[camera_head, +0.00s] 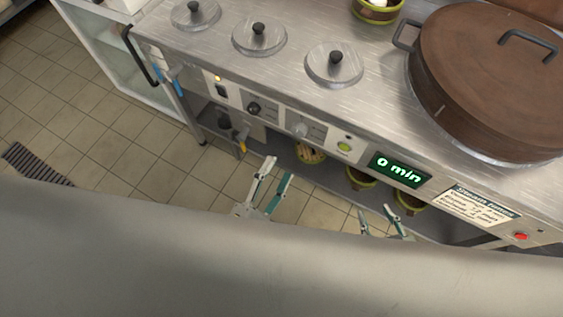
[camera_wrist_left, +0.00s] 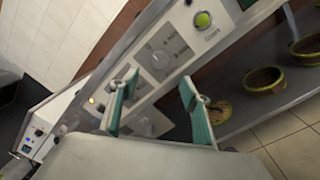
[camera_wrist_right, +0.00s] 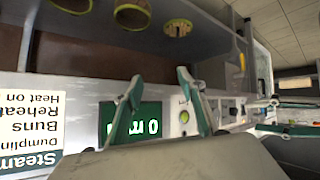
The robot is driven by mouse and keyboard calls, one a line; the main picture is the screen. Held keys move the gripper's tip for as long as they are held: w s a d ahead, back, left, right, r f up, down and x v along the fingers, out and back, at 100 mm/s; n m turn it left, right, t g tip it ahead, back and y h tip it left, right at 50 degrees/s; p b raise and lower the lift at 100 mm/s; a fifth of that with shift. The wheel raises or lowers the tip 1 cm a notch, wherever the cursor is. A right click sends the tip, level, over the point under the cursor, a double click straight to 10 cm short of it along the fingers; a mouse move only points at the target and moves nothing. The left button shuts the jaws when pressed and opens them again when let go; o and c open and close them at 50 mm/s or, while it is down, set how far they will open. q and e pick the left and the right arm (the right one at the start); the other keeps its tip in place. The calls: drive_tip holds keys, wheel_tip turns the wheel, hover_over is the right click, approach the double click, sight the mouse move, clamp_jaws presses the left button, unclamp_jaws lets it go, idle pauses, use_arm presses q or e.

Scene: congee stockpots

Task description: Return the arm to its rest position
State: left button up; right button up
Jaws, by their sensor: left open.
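My left gripper (camera_head: 279,169) is open and empty, held in front of the steel counter's front panel (camera_head: 235,95). In the left wrist view its fingers (camera_wrist_left: 158,82) stand apart before the panel's knob, with nothing between them. My right gripper (camera_head: 375,211) is lower and to the right, near the counter's lower shelf, partly hidden by a grey part of mine. In the right wrist view its fingers (camera_wrist_right: 158,82) are spread with nothing held, in front of the green display (camera_wrist_right: 138,120).
A large brown lidded pot (camera_head: 490,75) and several round steel lids (camera_head: 334,64) are on the counter. Green-rimmed baskets (camera_head: 360,178) sit on the shelf below. The display (camera_head: 399,169) reads 0 min. Tiled floor (camera_head: 110,150) is clear at left, apart from a dark grate (camera_head: 35,163).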

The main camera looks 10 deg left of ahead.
idle(0.6)
use_arm(q)
wheel_tip(320, 180, up, 4)
drive_tip(key=s+a+m+g+h+p, duration=0.1)
drive_tip(key=m+g+h+p, duration=0.3)
drive_tip(key=m, duration=1)
drive_tip(key=s+a+f+m+g+y+p, duration=0.1)
drive_tip(key=s+a+f+m+y+p, duration=0.1)
drive_tip(key=a+m, duration=0.4)
drive_tip(key=s+a+f+m+g+y+p, duration=0.2)
drive_tip(key=s+a+f+m+y, duration=0.1)
drive_tip(key=a+m+y, duration=0.2)
drive_tip(key=shift+s+a+m, duration=0.15)
drive_tip(key=shift+a+m, duration=0.25)
drive_tip(key=shift+a, duration=0.7)
use_arm(e)
drive_tip(key=shift+m, duration=0.3)
drive_tip(key=r, duration=0.1)
drive_tip(key=a+r, duration=0.1)
drive_tip(key=r, duration=0.1)
drive_tip(key=s+r, duration=0.1)
drive_tip(key=shift+a+r, duration=0.15)
drive_tip(key=shift+r, duration=0.25)
use_arm(q)
drive_tip(key=shift+r, duration=0.1)
use_arm(e)
drive_tip(key=shift+w+r, duration=0.25)
drive_tip(key=shift+r, duration=0.1)
drive_tip(key=shift+s+f, duration=0.1)
drive_tip(key=shift+f, duration=0.15)
